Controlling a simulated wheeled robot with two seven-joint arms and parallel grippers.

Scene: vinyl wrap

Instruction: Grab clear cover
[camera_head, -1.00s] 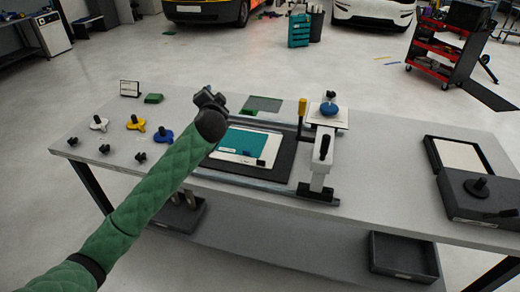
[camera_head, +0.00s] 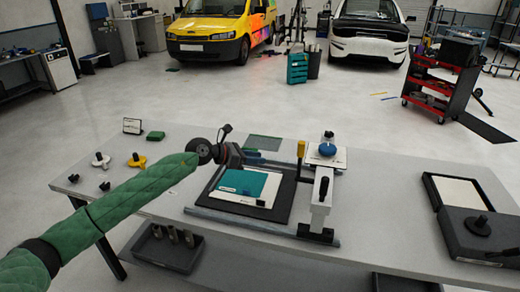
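A thin see-through grey-green sheet (camera_head: 264,142) lies flat at the back of the table, behind the press frame; it may be the clear cover, but I cannot be sure. My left gripper (camera_head: 236,150) is just left of this sheet, above the back left corner of the frame. Its fingers are small and dark, and I cannot tell whether they are open or hold anything. A white panel with a teal sheet (camera_head: 243,183) lies on a black mat in the frame, in front of the gripper. My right gripper is not in view.
White (camera_head: 100,160) and yellow (camera_head: 137,160) knobs stand at left. A dark box (camera_head: 485,232) sits at right.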

